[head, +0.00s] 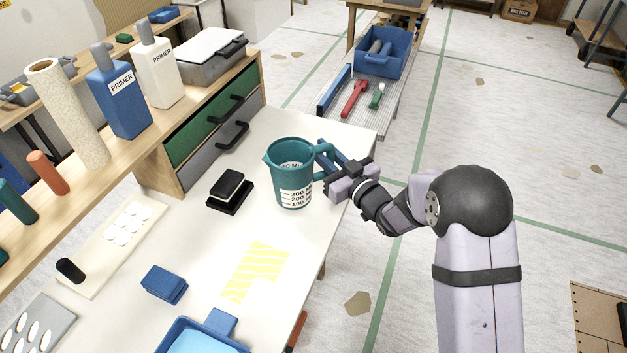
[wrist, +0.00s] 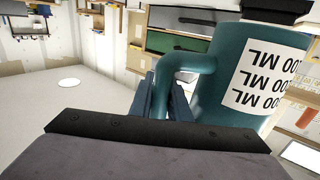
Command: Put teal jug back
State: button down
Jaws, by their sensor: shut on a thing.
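The teal jug (head: 289,176) is upright over the far right part of the white table, with a white measuring label on its front. I cannot tell whether its base touches the table. My gripper (head: 326,160) comes from the right and is shut on the jug's handle. In the wrist view the jug (wrist: 213,95) fills the right side, and the blue fingers (wrist: 165,98) close around its handle. Part of the handle is hidden by the fingers.
A black block (head: 230,191) sits left of the jug. Yellow stripes (head: 255,272), a blue sponge (head: 164,284) and a blue tray (head: 190,335) lie nearer. A shelf with primer bottles (head: 118,98) and drawers (head: 213,128) stands behind at left. The table (head: 300,125) is bare behind the jug.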

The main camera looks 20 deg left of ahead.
jog(key=shift+f+p, duration=0.3)
jog(key=shift+f, duration=3.15)
jog(key=shift+f, duration=0.15)
jog(key=c, duration=1.7)
grip_release()
jog(key=shift+o, duration=0.2)
jog(key=shift+d+r, duration=0.1)
jog(key=shift+r, duration=0.1)
jog(key=b+v, duration=0.1)
jog(key=v, duration=1.1)
jog(key=shift+b, duration=0.4)
